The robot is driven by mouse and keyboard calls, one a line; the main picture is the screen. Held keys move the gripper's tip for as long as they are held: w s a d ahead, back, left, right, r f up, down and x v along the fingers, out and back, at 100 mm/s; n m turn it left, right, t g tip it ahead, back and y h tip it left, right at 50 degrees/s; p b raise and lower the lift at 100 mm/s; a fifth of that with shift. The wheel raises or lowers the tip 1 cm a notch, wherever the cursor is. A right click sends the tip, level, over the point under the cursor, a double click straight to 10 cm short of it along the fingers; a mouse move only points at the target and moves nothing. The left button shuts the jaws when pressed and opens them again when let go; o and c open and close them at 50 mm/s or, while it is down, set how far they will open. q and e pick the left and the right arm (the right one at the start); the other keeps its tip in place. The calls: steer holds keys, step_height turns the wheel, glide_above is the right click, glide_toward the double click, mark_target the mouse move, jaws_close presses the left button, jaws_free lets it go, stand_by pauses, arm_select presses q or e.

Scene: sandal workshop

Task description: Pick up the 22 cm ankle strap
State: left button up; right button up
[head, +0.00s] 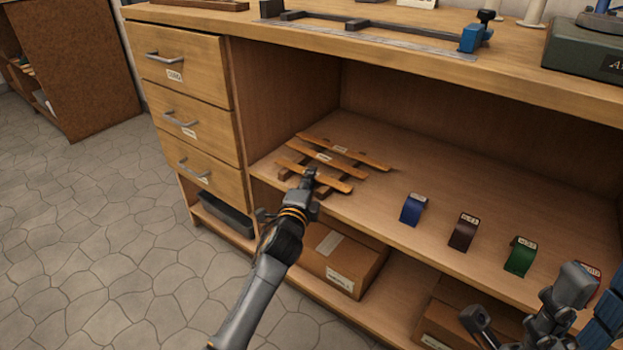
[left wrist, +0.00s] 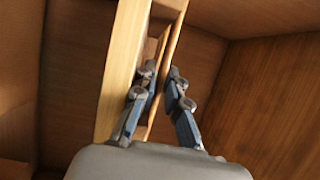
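Three tan straps with small white labels lie side by side on a slatted rack inside the bench's open shelf: a back one (head: 345,152), a middle one (head: 330,159) and a front one (head: 335,184). The label print is too small to read, so I cannot tell which is 22 cm. My left gripper (head: 310,175) is at the front strap. In the left wrist view its fingers (left wrist: 160,95) stand apart, with a narrow tan strip (left wrist: 172,45) running between them; contact is unclear. My right gripper (head: 525,305) is at the lower right, its fingers apart and empty.
A cardboard box (head: 340,265) sits below. Drawers (head: 185,80) are left. The shelf's back right is clear.

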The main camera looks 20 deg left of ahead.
arm_select(q)
jaws_close()
